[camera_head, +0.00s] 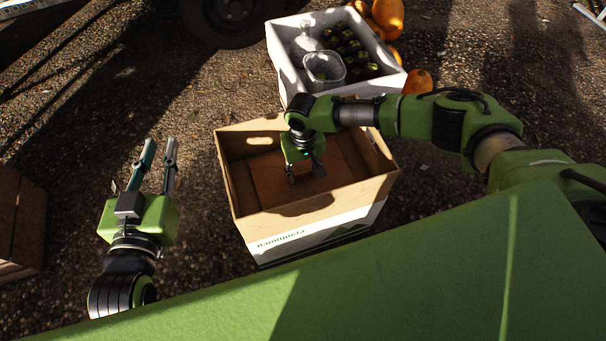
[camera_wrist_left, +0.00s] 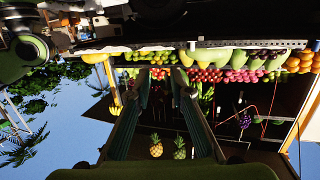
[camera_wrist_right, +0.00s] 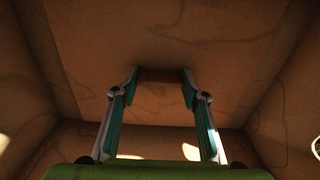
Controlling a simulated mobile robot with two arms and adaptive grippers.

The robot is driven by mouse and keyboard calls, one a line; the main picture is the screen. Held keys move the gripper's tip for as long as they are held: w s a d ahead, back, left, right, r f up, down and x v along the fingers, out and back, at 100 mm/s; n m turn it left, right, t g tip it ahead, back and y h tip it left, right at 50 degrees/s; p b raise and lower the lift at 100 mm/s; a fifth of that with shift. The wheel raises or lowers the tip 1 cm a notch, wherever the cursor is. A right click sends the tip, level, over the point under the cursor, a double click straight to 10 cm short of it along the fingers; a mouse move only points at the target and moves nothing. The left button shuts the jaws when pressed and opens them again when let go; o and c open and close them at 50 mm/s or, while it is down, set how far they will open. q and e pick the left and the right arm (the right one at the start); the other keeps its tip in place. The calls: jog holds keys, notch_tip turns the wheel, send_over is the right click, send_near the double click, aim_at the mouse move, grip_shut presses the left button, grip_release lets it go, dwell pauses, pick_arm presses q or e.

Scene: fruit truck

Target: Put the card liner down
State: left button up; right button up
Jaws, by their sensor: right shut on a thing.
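The card liner (camera_head: 268,184) is a flat brown panel inside the open cardboard box (camera_head: 237,195). It looks low in the box and roughly level, but I cannot tell whether it rests fully on the bottom. My right gripper (camera_head: 305,176) reaches down into the box and is shut on the liner. In the right wrist view the liner (camera_wrist_right: 160,40) spreads out beyond the fingertips (camera_wrist_right: 160,76), with the box walls around it. My left gripper (camera_head: 158,147) is open and empty, left of the box; its spread fingers also show in the left wrist view (camera_wrist_left: 159,78).
A white crate (camera_head: 290,77) with dark green fruit and clear tubs stands just behind the box. Orange fruits (camera_head: 388,16) lie beside it. A wooden crate (camera_head: 18,225) is at the far left. A vehicle wheel (camera_head: 235,12) is at the top. Gravel ground is free between.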

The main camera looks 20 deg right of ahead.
pick_arm(q)
jog(key=shift+w+d+r+t, duration=0.1)
jog(key=shift+r+t, duration=0.25)
jog(key=shift+r, duration=0.3)
jog(key=shift+w+d+r+t, duration=0.1)
jog(key=shift+r+t, duration=0.25)
jog(key=shift+r, duration=0.3)
pick_arm(e)
jog(key=shift+f, duration=0.55)
jog(key=shift+f, duration=0.15)
pick_arm(q)
jog(key=shift+r, duration=0.1)
pick_arm(e)
jog(key=o, duration=1.1)
